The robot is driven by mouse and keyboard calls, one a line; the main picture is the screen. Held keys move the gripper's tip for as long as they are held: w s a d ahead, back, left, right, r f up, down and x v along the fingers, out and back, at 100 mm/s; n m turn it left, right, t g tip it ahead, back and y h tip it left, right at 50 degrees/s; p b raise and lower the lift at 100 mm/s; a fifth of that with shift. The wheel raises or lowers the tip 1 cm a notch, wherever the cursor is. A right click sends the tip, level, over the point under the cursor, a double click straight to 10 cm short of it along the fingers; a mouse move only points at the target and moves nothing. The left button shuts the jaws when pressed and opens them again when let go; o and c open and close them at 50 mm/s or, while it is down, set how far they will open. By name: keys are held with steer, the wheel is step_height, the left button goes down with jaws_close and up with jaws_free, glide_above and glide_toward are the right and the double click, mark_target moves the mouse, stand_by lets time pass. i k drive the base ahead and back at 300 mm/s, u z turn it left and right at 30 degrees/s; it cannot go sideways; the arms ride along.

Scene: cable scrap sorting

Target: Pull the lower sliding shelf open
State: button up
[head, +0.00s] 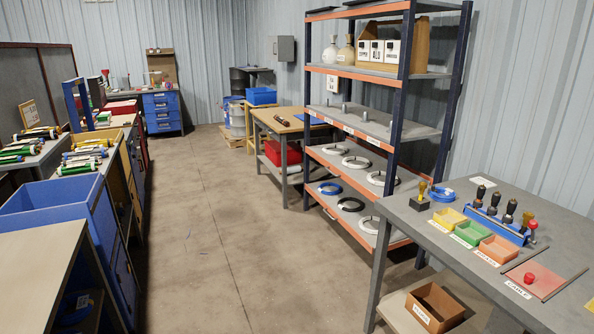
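The shelf rack (398,100) stands right of the middle against the back wall, with dark blue posts and orange-edged grey shelves. Its lower sliding shelf (331,204) is the lowest one in view, near the floor. A blue coil (330,188), a black coil (351,204) and a white coil (369,225) lie on it. A small pale handle (329,213) shows on its orange front edge. The shelf's front looks about in line with the posts. The grey workbench hides its right end. My gripper is not in view.
The shelf above (322,150) carries white coils. A grey workbench (420,222) with coloured trays and tools stands close at right, overlapping the rack. A wooden table (287,120) stands left of the rack.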

mark_target(350, 221)
steer(key=z, duration=0.1)
steer(key=i, duration=1.65)
steer(key=u, duration=0.35)
steer(key=i, duration=0.8)
steer(key=u, duration=0.35)
steer(key=i, duration=0.95)
steer(key=u, duration=0.25)
